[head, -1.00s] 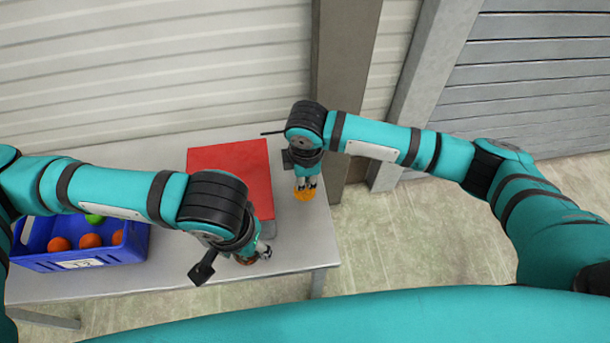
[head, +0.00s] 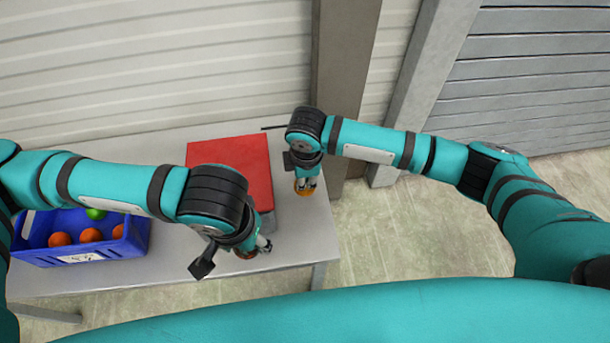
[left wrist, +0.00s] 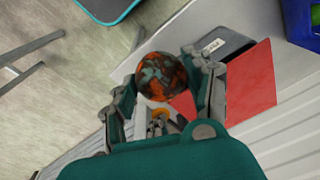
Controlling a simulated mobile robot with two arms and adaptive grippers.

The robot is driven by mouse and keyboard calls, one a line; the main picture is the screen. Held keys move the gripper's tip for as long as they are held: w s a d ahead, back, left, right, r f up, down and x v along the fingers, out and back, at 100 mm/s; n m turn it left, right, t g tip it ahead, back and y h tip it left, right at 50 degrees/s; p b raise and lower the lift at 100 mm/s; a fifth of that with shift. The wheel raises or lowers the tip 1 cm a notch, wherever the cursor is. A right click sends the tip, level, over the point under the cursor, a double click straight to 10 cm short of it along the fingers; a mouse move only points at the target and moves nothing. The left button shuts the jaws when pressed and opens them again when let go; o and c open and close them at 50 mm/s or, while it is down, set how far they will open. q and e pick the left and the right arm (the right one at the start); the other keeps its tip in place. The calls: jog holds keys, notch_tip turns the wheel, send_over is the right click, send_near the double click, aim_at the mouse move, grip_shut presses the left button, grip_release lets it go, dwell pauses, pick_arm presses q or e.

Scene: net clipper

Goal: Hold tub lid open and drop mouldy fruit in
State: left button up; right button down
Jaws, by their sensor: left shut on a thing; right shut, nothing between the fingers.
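The tub has a red lid (head: 230,165) over a grey body, whose side (head: 266,224) shows below the lid's near right corner. In the left wrist view its labelled grey side (left wrist: 228,46) shows too. My left gripper (head: 258,248) is shut on the mouldy fruit (left wrist: 161,76), dark with orange and grey-green patches, near the tub's front; in the head view the arm hides most of it. My right gripper (head: 306,186) is shut and empty, right of the tub, directly over an orange part (head: 304,193). The fingers partly cover that part; contact is unclear.
A blue crate (head: 75,258) with orange fruits (head: 90,235) and a green one (head: 96,214) stands on the left of the grey table (head: 170,281). A pillar (head: 345,60) and a ribbed wall stand behind. The table's front strip is clear.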

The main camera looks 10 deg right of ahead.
jog(key=shift+f, duration=1.75)
